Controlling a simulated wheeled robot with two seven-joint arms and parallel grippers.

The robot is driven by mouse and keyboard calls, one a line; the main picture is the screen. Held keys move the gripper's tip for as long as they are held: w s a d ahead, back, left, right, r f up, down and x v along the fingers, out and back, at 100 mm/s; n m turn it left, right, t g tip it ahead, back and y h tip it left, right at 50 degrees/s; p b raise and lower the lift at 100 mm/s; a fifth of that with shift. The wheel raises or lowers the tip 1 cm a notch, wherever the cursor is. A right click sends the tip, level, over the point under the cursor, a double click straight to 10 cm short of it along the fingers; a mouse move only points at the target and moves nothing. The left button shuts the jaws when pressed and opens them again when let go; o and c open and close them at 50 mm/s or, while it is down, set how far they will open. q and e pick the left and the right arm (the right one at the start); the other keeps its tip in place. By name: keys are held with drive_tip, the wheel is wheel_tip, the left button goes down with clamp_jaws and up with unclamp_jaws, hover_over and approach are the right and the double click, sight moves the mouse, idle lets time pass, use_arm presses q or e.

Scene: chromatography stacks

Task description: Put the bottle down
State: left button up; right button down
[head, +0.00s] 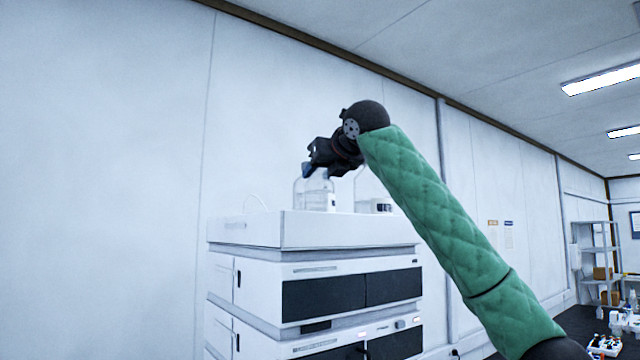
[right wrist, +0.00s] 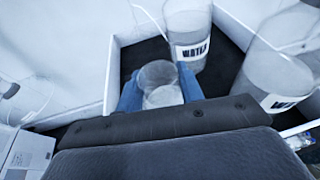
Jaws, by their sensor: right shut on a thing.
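My right gripper (head: 314,170) is above the white tray (head: 330,232) on top of the instrument stack. Its blue fingers (right wrist: 158,92) are shut on a clear bottle (right wrist: 160,74), one on each side of its top. In the head view, clear glass (head: 312,192) shows below the fingers, but the tray's front wall hides the bottoms. I cannot tell whether the held bottle touches the tray floor. My left gripper is not in view.
In the right wrist view, a labelled clear bottle (right wrist: 188,36) stands close behind the held one, and another large one (right wrist: 268,78) stands to the right. The tray has a dark floor (right wrist: 140,58) and raised white walls. A wall rises behind the stack.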

sight(320, 188)
drive_tip(key=shift+d+f+p, duration=0.15)
drive_tip(key=shift+f+p, duration=0.9)
drive_tip(key=shift+f, duration=1)
drive_tip(key=c, duration=0.9)
unclamp_jaws()
